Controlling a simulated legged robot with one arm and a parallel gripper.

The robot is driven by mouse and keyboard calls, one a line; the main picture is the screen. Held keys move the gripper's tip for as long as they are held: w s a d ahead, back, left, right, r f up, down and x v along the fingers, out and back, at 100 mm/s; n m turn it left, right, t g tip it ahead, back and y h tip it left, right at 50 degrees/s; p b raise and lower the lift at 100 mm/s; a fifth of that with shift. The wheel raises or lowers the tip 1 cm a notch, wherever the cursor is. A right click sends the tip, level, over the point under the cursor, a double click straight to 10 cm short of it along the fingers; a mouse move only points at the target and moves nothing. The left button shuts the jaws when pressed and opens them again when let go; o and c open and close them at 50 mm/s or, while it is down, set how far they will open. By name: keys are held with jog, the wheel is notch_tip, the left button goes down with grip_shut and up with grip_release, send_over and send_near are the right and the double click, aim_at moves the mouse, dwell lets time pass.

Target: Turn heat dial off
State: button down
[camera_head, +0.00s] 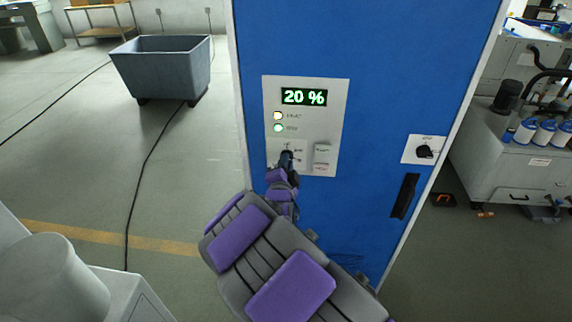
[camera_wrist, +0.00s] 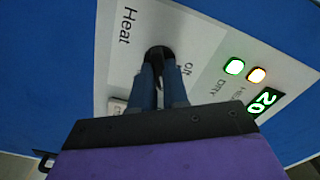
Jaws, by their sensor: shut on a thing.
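The heat dial (camera_wrist: 158,53) is a small dark knob on the light grey panel, with the words "Heat" and "Off" printed beside it. My gripper (camera_wrist: 163,72) is shut on the dial, its two dark fingers on either side of it. In the head view my gripper (camera_head: 287,158) reaches the lower left of the control panel (camera_head: 306,110) and covers the dial. The panel's display (camera_head: 304,97) reads 20 %. A yellow lamp (camera_head: 278,115) and a green lamp (camera_head: 278,128) are lit below it.
The panel sits on a blue cabinet door (camera_head: 365,45). A switch (camera_head: 322,153) is right of my gripper. A second dark knob (camera_head: 424,152) and a black handle (camera_head: 405,196) are further right. A grey bin (camera_head: 163,68) stands on the open floor at left.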

jog(key=shift+s+a+f+n, duration=0.1)
jog(key=shift+f+n, duration=0.25)
jog(key=shift+n, duration=0.05)
jog(key=n+p, duration=0.3)
jog(key=n, duration=0.8)
jog(key=shift+p, duration=0.4)
jog(key=shift+n, duration=0.3)
jog(key=c, duration=1.2)
grip_release()
jog(key=shift+w+a, duration=0.15)
jog(key=shift+w, duration=0.05)
jog(key=shift+o, duration=0.4)
jog(key=shift+s+r, duration=0.1)
